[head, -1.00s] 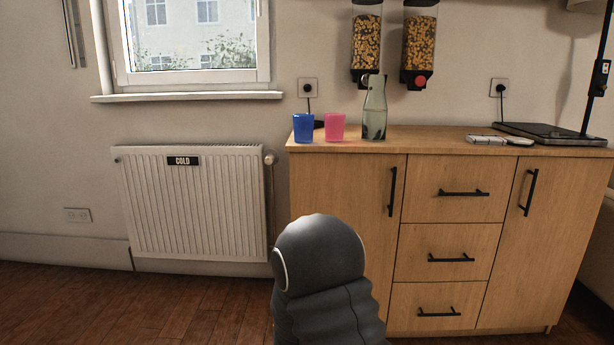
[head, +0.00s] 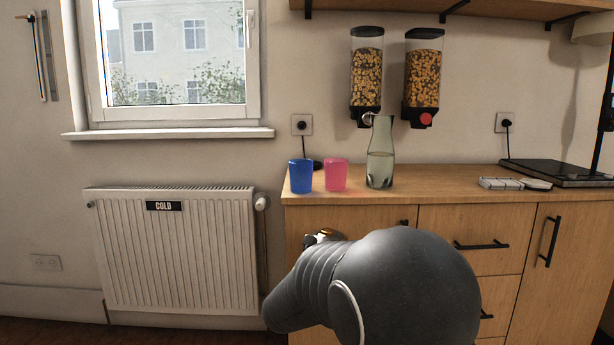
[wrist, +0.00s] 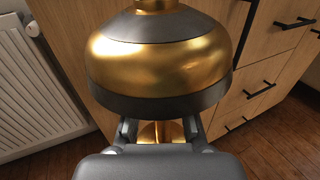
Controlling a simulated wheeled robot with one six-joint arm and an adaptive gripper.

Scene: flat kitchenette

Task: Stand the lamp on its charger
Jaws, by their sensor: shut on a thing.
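A lamp with a brassy gold and dark grey shade (wrist: 160,60) fills the top of the wrist view. My gripper (wrist: 160,132) is shut on its gold stem, just below the shade. The lamp's foot is hidden. In the head view my arm hides most of the gripper and lamp; a small gold, white and black bit shows above it, too little to tell apart. A dark low thing (head: 318,164), probably the charger, lies on the counter behind the cups, under a cord from the wall socket. The cups partly hide it.
A blue cup (head: 300,176), a pink cup (head: 335,175) and a glass carafe (head: 380,153) stand in front of and beside it on the wooden counter (head: 440,180). Two cereal dispensers (head: 367,75) (head: 423,75) hang above. A shelf (head: 400,8) runs overhead.

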